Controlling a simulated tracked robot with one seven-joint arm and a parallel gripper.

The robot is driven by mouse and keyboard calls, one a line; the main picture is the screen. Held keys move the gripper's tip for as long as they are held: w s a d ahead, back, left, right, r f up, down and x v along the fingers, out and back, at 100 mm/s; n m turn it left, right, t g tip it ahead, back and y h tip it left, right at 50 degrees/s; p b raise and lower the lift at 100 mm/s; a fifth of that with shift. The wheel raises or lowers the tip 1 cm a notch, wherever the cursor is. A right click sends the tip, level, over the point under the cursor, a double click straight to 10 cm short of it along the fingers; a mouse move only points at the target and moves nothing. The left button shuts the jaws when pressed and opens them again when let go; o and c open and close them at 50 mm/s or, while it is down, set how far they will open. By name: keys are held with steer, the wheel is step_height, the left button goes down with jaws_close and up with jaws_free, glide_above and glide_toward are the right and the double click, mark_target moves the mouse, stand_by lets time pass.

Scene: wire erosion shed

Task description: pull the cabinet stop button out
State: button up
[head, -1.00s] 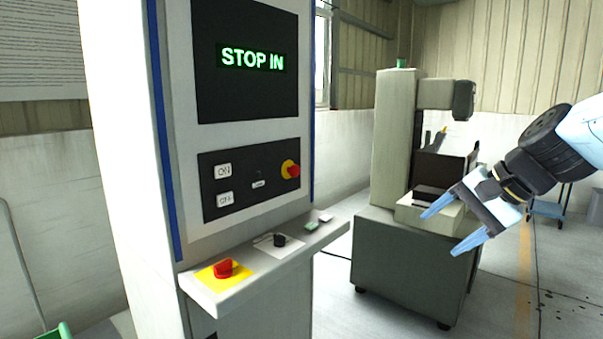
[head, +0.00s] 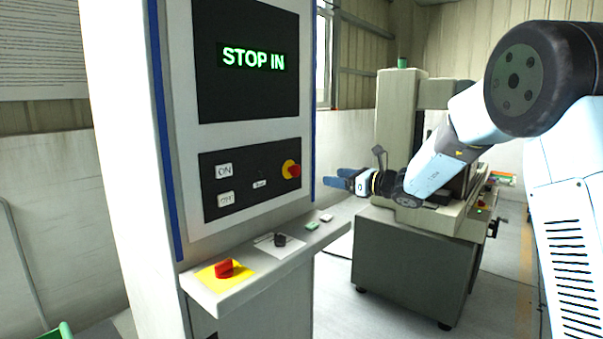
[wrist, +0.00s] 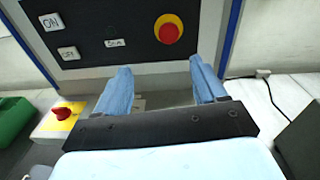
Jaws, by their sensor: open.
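The cabinet stop button (head: 291,169) is a red knob on a yellow ring, at the right of the black panel on the cabinet front. It also shows in the wrist view (wrist: 169,33), above and beyond my fingertips. The cabinet screen (head: 252,58) reads "STOP IN". My gripper (head: 338,184) is to the right of the panel in the head view, apart from the button. In the wrist view my gripper (wrist: 158,76) has two blue fingers spread apart with nothing between them.
ON and OFF buttons are left on the panel. A grey machine (head: 410,260) stands behind my arm.

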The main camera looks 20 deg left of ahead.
mark_target(298, 170)
steer(key=shift+m+t, duration=0.4)
steer(key=shift+m, duration=0.2)
steer(key=x, duration=1)
steer(key=w+f+x, duration=0.1)
steer(key=x, duration=0.4)
steer(key=shift+w, duration=0.2)
steer(key=shift+c, duration=0.3)
jaws_close()
